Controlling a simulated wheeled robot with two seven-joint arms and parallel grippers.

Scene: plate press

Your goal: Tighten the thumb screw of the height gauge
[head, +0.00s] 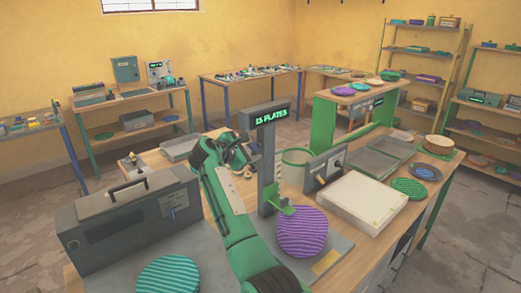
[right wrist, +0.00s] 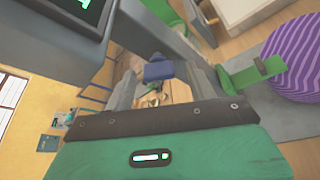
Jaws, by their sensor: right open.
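The height gauge is a grey post (head: 268,165) with a lit sign on top and a green arm (head: 281,207) low on its side. In the right wrist view the post (right wrist: 160,30) runs past the fingers, and the green arm (right wrist: 252,74) is to the right. My right gripper (head: 238,150) is beside the post, on its left in the head view. Its fingers (right wrist: 162,85) are open. A dark blue block (right wrist: 158,71) shows between them; I cannot tell whether it is the thumb screw or whether the fingers touch it. My left gripper is out of view.
A purple ribbed disc (head: 299,231) lies right of the post, and a teal ribbed disc (head: 168,276) at the front. A grey case (head: 127,222) stands left of my arm. A white box (head: 363,203) and grey trays (head: 383,157) are to the right.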

